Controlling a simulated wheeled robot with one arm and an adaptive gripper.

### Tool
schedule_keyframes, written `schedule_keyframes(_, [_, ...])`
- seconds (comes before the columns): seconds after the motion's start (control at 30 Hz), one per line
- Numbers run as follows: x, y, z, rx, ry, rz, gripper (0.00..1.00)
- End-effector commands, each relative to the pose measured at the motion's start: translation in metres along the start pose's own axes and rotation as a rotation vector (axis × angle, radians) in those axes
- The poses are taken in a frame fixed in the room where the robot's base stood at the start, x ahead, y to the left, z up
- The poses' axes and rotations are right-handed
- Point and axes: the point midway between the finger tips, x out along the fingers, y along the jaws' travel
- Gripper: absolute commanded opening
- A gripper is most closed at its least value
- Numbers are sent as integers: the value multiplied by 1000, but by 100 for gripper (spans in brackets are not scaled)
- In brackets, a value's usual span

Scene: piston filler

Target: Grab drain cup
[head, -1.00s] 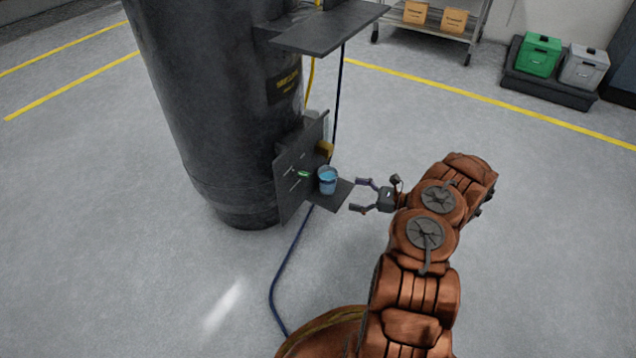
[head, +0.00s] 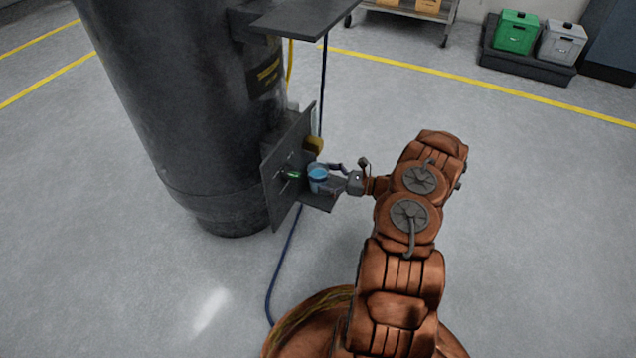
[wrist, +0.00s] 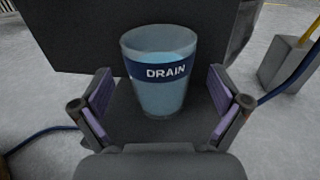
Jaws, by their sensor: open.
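The drain cup (head: 318,178) stands upright on a small dark shelf (head: 318,203) at the side of the large black tank. In the wrist view the cup (wrist: 160,92) is clear, holds pale blue liquid and has a dark blue band reading DRAIN. My gripper (head: 332,180) has come in from the right at the cup's height. In the wrist view my gripper (wrist: 163,112) is open, with one purple-padded finger on each side of the cup. Gaps show between the pads and the cup.
The black tank (head: 185,110) rises at the left with a dark upright plate (head: 283,180) behind the cup. A wide dark shelf (head: 318,18) juts out above. A blue hose (head: 283,265) runs down to the floor. Open floor lies to the right.

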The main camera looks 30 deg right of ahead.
Motion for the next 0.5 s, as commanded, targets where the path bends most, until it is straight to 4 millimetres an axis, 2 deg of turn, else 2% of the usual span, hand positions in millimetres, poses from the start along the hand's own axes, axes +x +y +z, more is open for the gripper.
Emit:
schedule_keyframes(0.2, [21,0,0,0,-2,-2,98])
schedule_keyframes(0.5, [24,-1,1,0,0,-3,98])
